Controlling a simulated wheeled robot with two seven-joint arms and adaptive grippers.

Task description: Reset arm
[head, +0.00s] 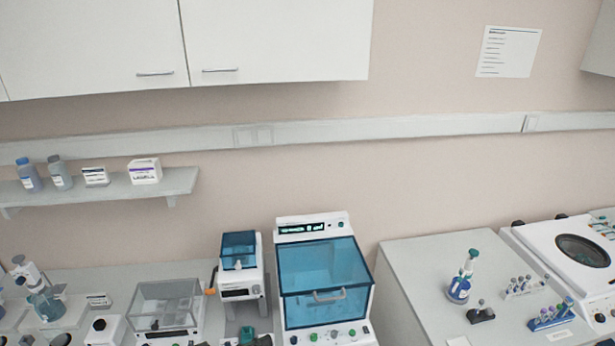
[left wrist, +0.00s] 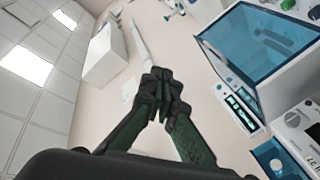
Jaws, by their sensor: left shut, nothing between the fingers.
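My left gripper (left wrist: 160,82) shows in the left wrist view. Its dark green and black fingers come together at the tips, shut with nothing between them. It points up past the wall, clear of the bench-top devices. I cannot make out either gripper clearly in the head view. My right gripper is in neither view.
A device with a blue lid (head: 322,268) stands at the bench middle, with a smaller blue-topped device (head: 239,262) beside it. A clear-lidded box (head: 165,305) is further left. A centrifuge (head: 580,250) and tube racks (head: 548,318) stand right. A shelf (head: 105,190) and cabinets (head: 275,40) hang above.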

